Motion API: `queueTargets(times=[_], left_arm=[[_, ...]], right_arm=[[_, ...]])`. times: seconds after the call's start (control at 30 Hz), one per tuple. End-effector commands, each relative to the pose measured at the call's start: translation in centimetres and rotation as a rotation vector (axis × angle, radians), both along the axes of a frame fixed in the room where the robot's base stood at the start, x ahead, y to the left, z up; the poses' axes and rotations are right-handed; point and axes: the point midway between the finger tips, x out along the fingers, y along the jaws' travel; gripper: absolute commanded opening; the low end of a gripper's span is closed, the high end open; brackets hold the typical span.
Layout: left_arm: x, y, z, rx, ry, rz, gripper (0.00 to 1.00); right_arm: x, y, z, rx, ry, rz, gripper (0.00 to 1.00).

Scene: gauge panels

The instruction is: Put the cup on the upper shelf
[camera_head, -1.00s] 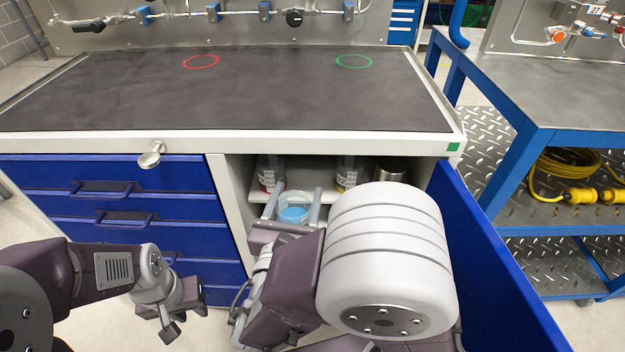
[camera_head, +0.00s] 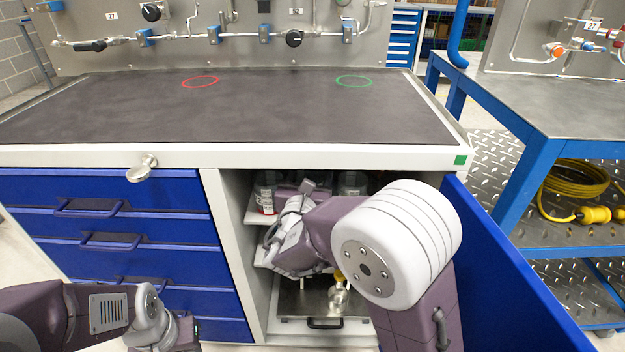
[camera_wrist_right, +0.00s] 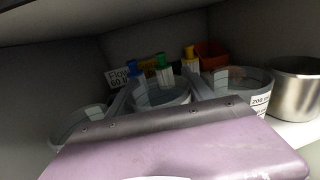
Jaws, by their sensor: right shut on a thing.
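The cup (camera_wrist_right: 160,96), clear and round-rimmed, stands between the two grey fingers of my right gripper (camera_wrist_right: 160,92) in the right wrist view, and the gripper is shut on it. In the head view my right gripper reaches into the open cabinet. My own arm hides the cup there. The upper shelf (camera_head: 262,217) shows its pale front edge at the left; its surface also shows in the right wrist view (camera_wrist_right: 298,132). I cannot tell whether the cup touches the shelf. My left gripper (camera_head: 160,344) is at the lower left, partly cut off by the frame edge.
In the right wrist view a left beaker (camera_wrist_right: 78,122), a labelled right beaker (camera_wrist_right: 242,82) and a steel pot (camera_wrist_right: 298,88) stand near the cup. Coloured-capped items and an orange-red container (camera_wrist_right: 212,54) are behind. The blue door (camera_head: 510,270) stands open at the right.

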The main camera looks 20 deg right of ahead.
Motion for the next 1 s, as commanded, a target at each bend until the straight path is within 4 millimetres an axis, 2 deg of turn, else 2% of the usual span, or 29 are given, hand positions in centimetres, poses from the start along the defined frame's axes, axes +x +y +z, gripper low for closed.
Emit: queueTargets(times=[0.03, 0.23, 0.37, 0.4, 0.43, 0.7, 0.8, 1.0], left_arm=[[0.0, 0.0, -1.2, 0.000, 0.000, 0.000, 0.32], [0.0, 0.0, -0.8, 0.000, 0.000, 0.000, 0.32], [0.0, 0.0, -1.2, 0.000, 0.000, 0.000, 0.32], [0.0, 0.0, -1.2, 0.000, 0.000, 0.000, 0.32], [0.0, 0.0, -1.1, 0.000, 0.000, 0.000, 0.32], [0.0, 0.0, -1.1, 0.000, 0.000, 0.000, 0.32], [0.0, 0.0, -0.5, 0.000, 0.000, 0.000, 0.32], [0.0, 0.0, 0.2, 0.000, 0.000, 0.000, 0.32]], right_arm=[[0.0, 0.0, -1.5, 0.000, 0.000, 0.000, 0.05], [0.0, 0.0, -1.1, 0.001, -0.003, 0.000, 0.05], [0.0, 0.0, -1.5, 0.001, -0.003, 0.000, 0.05], [0.0, 0.0, -1.5, 0.001, -0.002, 0.000, 0.66], [0.0, 0.0, -1.4, 0.000, -0.001, 0.000, 0.69], [0.0, 0.0, -1.4, 0.000, -0.001, 0.000, 0.69], [0.0, 0.0, -0.8, 0.001, -0.002, 0.000, 0.69], [-2.9, 1.5, -0.8, 0.000, -0.001, 0.005, 0.69]])
